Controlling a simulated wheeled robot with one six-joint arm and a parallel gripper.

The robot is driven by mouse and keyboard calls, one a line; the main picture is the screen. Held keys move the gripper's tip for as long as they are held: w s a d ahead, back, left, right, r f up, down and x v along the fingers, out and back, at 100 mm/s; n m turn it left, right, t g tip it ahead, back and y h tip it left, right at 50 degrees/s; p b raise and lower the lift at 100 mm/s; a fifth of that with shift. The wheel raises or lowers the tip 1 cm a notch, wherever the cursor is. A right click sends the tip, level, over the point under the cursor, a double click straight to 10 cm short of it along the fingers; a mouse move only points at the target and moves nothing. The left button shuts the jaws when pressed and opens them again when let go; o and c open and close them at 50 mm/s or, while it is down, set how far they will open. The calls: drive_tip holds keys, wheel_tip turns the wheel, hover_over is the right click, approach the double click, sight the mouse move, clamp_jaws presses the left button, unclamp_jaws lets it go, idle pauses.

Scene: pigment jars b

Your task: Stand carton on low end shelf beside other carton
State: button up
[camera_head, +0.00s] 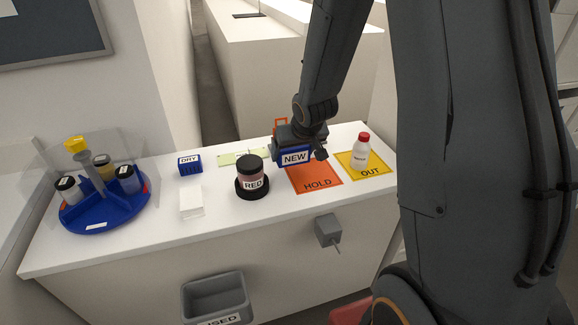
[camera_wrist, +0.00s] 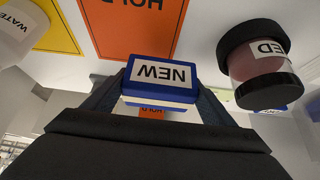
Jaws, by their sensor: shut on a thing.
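My gripper (camera_head: 300,138) is shut on a blue box labelled NEW (camera_head: 295,157), at the back edge of the orange HOLD mat (camera_head: 318,181). In the wrist view, the NEW box (camera_wrist: 160,75) sits between the two fingers (camera_wrist: 157,100), its label upside down. I cannot tell whether its base touches the counter. A smaller blue box labelled DRY (camera_head: 189,165) stands at the back of the counter. I cannot make out a low end shelf or clearly identify a second carton in either view.
A black-lidded RED jar (camera_head: 252,176) stands just left of the held box. A red-capped white bottle (camera_head: 360,152) stands on the yellow OUT mat (camera_head: 354,166). A blue carousel (camera_head: 105,208) with jars is at left. A grey USED bin (camera_head: 216,298) hangs on the counter front.

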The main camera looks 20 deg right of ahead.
sight(293, 162)
drive_tip(key=shift+f, duration=1.9)
drive_tip(key=shift+f, duration=0.2)
drive_tip(key=o, duration=1.1)
drive_tip(key=shift+r, duration=0.1)
